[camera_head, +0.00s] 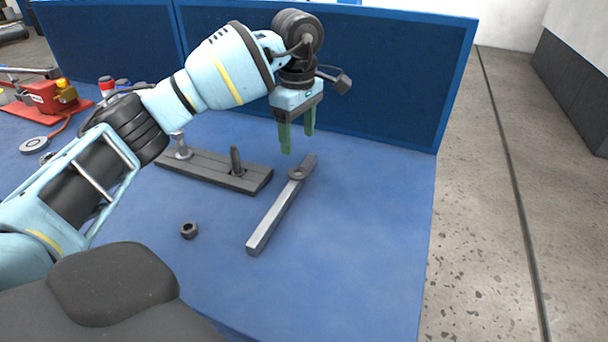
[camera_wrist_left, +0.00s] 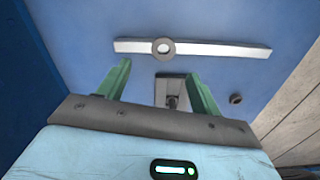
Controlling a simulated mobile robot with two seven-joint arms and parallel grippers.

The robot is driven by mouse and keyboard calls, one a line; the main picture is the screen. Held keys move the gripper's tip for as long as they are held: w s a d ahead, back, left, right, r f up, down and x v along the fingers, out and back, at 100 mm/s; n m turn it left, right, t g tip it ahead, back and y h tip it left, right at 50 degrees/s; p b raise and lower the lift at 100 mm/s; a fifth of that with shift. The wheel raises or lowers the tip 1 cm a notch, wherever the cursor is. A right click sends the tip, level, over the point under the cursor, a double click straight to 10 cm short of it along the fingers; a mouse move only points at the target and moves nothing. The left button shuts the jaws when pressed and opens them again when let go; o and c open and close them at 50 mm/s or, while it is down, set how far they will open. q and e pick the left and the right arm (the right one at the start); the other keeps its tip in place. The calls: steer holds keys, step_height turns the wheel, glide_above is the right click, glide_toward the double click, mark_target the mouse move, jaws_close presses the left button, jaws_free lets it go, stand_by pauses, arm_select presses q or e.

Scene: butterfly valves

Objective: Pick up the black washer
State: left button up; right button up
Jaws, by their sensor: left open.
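The washer (camera_head: 298,173), a flat dark grey ring with a central hole, lies on the far part of a long silver bar (camera_head: 270,218). In the left wrist view the washer (camera_wrist_left: 155,47) is also on the bar (camera_wrist_left: 225,50), left of its middle. My left gripper (camera_head: 297,145) points down above the table, its two green fingers apart and empty. It is above the washer's area, with a gap between the fingertips and the washer. In the wrist view the washer shows just beyond and between the fingertips (camera_wrist_left: 160,69). My right gripper does not show.
A dark base plate (camera_head: 210,171) with an upright bolt (camera_head: 236,160) lies left of the bar. A dark nut (camera_head: 189,230) sits nearer. A blue partition (camera_head: 390,75) stands behind. A red device (camera_head: 45,95) is at far left. The table right of the bar is clear.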

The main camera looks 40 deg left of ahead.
mark_target(298, 175)
arm_select(q)
steer(key=shift+s+f, duration=0.25)
steer(key=shift+f, duration=0.25)
steer(key=shift+w+f, duration=0.15)
steer(key=shift+f, duration=0.6)
steer(key=shift+s+d+f, duration=0.1)
steer(key=shift+s+f, duration=0.05)
steer(key=shift+f, duration=1.15)
steer(key=shift+s+d+f, duration=0.1)
steer(key=shift+f, duration=1.15)
steer(key=shift+f, duration=0.1)
steer(key=c, duration=1.1)
